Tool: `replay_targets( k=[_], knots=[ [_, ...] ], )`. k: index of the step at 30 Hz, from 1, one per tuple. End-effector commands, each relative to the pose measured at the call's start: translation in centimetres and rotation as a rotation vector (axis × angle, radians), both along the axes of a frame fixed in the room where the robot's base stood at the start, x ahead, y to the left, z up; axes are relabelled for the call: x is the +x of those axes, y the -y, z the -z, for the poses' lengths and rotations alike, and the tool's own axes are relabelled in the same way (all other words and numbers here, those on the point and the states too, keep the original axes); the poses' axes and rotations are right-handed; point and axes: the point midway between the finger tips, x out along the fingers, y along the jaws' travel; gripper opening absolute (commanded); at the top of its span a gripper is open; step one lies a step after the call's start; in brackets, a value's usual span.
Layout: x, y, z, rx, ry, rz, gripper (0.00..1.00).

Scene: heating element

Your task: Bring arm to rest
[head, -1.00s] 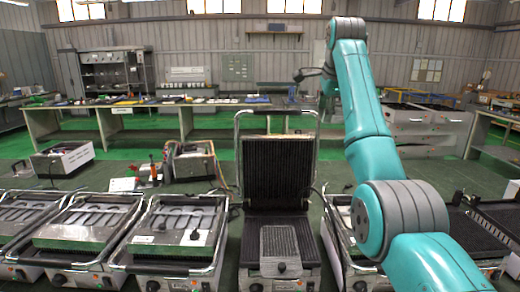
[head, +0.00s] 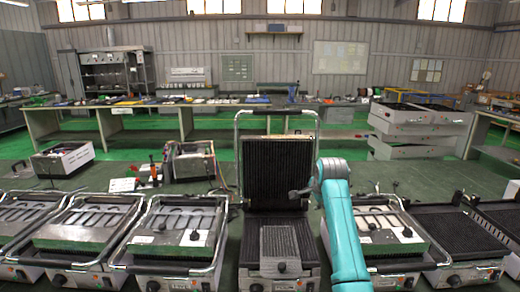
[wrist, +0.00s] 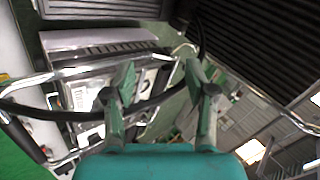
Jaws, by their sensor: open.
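My gripper (head: 295,193) is small in the head view, in front of the raised ribbed lid of the open contact grill (head: 277,165). The grill's black ribbed plate also shows at the upper right of the wrist view (wrist: 262,45). A grey ribbed plate (head: 280,241) lies in the open grill's lower part.
Other grills stand in a row on the green bench: one at left (head: 178,232), one partly behind my arm (head: 385,240), one at far right (head: 462,235). A box with cables (head: 190,162) stands behind. The green bench top behind the right grills is clear.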

Motion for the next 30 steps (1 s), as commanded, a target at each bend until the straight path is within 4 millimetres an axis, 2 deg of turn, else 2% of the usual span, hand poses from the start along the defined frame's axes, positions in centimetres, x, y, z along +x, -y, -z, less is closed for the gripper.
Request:
replay_targets(
  k=[1,3,8,15,20,24,30],
  knots=[
    [-0.7,0.0,2.7,-0.013,0.004,-0.015,0.56],
    [-1.5,0.0,5.7,-0.034,0.019,-0.039,0.56],
    [-4.0,-0.1,12.2,-0.084,0.055,-0.094,0.56],
    [-9.2,-0.1,20.8,-0.163,0.108,-0.172,0.56],
    [-13.5,-0.1,25.7,-0.217,0.143,-0.221,0.56],
    [-17.7,-0.2,29.3,-0.266,0.171,-0.263,0.56],
    [-24.3,-0.2,33.4,-0.339,0.214,-0.321,0.56]
  ],
)
